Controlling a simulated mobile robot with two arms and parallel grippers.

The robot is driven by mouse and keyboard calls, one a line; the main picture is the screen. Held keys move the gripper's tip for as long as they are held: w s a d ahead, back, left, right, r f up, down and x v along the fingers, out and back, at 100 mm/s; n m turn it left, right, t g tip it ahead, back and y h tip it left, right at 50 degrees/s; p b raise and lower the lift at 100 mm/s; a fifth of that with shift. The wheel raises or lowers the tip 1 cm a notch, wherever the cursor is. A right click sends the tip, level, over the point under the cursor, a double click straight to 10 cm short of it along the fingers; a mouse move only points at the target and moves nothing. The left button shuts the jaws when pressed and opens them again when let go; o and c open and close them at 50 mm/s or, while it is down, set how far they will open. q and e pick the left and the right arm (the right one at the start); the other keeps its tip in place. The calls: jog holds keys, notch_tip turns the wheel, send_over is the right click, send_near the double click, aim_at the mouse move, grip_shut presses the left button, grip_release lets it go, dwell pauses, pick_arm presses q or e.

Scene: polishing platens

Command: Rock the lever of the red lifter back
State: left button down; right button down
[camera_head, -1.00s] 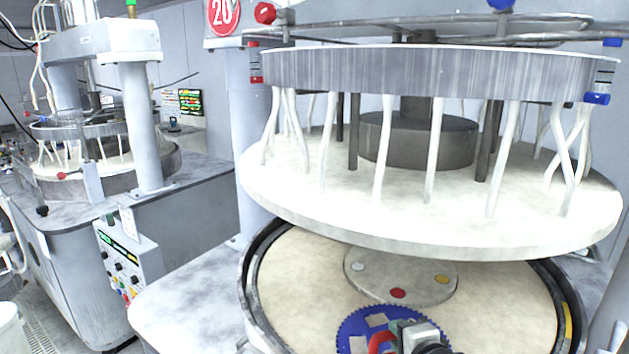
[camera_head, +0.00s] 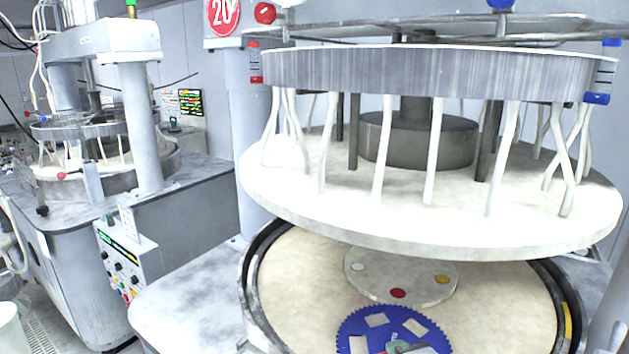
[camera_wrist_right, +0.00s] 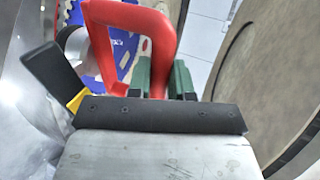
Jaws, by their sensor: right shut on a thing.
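The red lifter (camera_wrist_right: 117,14) shows in the right wrist view as a red loop handle. My right gripper (camera_wrist_right: 160,72), with green fingers, is shut on the right leg of that handle. A black flat arm (camera_wrist_right: 48,75) with a yellow piece (camera_wrist_right: 76,101) at its foot sticks up left of the handle; I cannot tell whether it is the lever. The lifter's base is hidden. A blue toothed disc (camera_head: 352,326) with pale windows lies on the lower platen in the head view. It also shows behind the handle in the wrist view (camera_wrist_right: 122,50). My left gripper is not in view.
The cream lower platen (camera_head: 300,275) has a dark raised rim and a round centre plate (camera_head: 385,268) with coloured buttons. The large upper platen (camera_head: 330,205) hangs low over its back half. A second machine with a control box (camera_head: 125,255) stands at the left.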

jog(key=s+a, duration=0.3)
jog(key=s, duration=1)
jog(key=shift+a+r, duration=0.15)
jog(key=shift+a, duration=0.25)
dwell(1.1)
dwell(0.4)
